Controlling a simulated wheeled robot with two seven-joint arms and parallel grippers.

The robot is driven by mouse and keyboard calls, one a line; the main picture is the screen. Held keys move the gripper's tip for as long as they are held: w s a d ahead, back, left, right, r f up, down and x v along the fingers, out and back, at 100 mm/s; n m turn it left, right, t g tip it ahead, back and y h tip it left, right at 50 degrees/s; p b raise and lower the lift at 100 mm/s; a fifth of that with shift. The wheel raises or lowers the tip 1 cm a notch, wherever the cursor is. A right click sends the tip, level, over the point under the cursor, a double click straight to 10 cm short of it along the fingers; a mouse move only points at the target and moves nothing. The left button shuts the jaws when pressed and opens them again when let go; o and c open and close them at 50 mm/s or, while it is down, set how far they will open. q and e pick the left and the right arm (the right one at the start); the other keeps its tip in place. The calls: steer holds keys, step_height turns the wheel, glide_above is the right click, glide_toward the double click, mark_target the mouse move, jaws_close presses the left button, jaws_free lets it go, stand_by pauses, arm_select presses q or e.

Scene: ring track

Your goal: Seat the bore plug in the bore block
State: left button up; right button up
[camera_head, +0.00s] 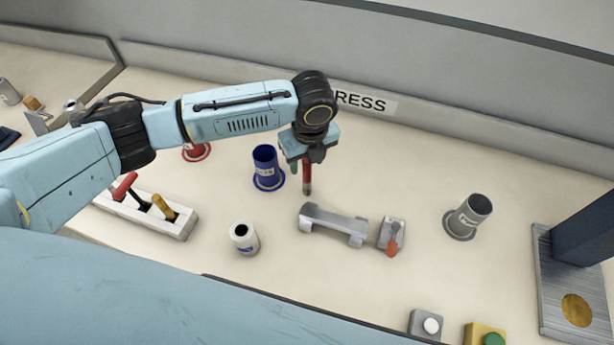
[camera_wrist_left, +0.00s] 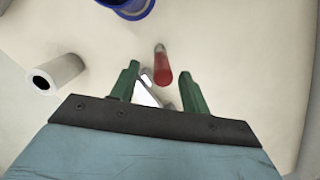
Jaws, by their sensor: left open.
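My left gripper (camera_head: 303,165) is open above the bench, its two green fingers apart in the left wrist view (camera_wrist_left: 160,78). A red cylinder with a grey tip (camera_head: 307,179), likely the bore plug, shows just below it. In the left wrist view the red piece (camera_wrist_left: 162,70) appears between and beyond the fingertips, not gripped. I cannot tell if it stands or lies. A white cylinder with a dark round hole (camera_head: 243,238), likely the bore block, stands to the lower left; it also shows in the left wrist view (camera_wrist_left: 58,74).
A blue cup (camera_head: 266,166) stands left of the gripper. A silver cradle (camera_head: 333,223) and a small grey block with an orange knob (camera_head: 391,236) lie to the lower right. A grey cup (camera_head: 468,216) stands farther right. A white tool rack (camera_head: 180,227) is at the left.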

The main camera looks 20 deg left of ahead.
mark_target(307, 178)
arm_select(q)
steer(key=f, duration=0.4)
steer(key=shift+w+a, duration=0.1)
steer(key=shift+w, duration=0.25)
jaws_close()
